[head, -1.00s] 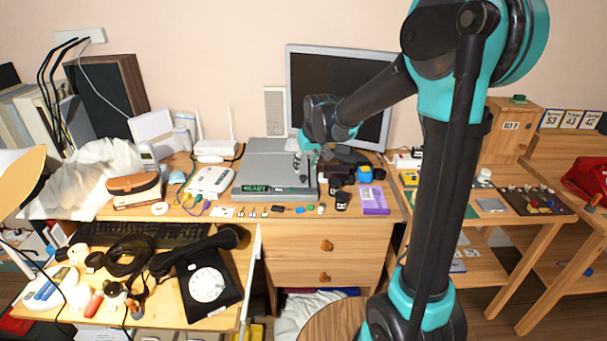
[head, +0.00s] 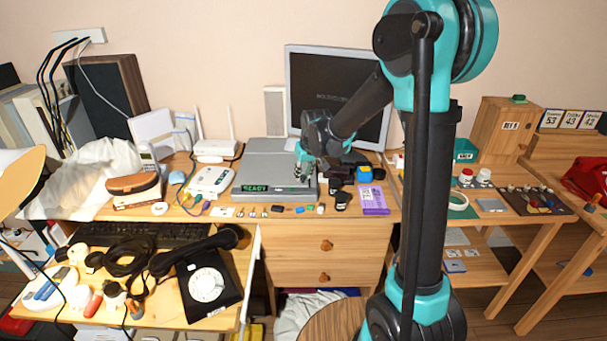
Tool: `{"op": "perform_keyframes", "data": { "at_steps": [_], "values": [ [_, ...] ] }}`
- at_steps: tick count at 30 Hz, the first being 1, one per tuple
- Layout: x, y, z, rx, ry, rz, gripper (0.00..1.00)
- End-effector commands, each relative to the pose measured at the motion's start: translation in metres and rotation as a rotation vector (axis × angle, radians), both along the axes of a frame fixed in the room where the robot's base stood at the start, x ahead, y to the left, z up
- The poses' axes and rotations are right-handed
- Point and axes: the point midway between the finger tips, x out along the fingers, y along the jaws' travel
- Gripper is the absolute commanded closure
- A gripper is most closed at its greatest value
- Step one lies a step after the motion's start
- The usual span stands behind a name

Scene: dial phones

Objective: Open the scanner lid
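The scanner (head: 262,172) is a flat grey box on the desk in front of the monitor, with a green lit display (head: 262,189) on its front face. Its lid (head: 265,155) lies flat and looks shut. My gripper (head: 302,176) points down at the scanner's right front part, near the front edge of the lid. The fingers are small and dark here. I cannot tell whether they touch the scanner or whether they are open or shut.
Several small items lie along the desk's front edge. Dark objects (head: 342,178), a blue-yellow block (head: 364,174) and a purple box (head: 373,200) stand right of the scanner. A white router (head: 214,148) is behind left. The monitor (head: 340,85) stands behind my arm.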

Motion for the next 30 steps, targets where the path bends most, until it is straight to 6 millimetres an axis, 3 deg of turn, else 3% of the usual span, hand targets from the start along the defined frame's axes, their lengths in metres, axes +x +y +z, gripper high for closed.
{"op": "perform_keyframes", "data": {
  "at_steps": [4, 17, 23, 30],
  "values": [
    [0.0, 0.0, 0.0, 0.0, 0.0, 0.0, 1.0],
    [0.001, 0.0, 0.003, 0.001, 0.012, 0.0, 1.0],
    [0.006, 0.0, 0.019, 0.0, 0.08, 0.0, 1.0],
    [0.023, 0.0, 0.055, 0.001, 0.256, -0.002, 1.0]
  ]
}}
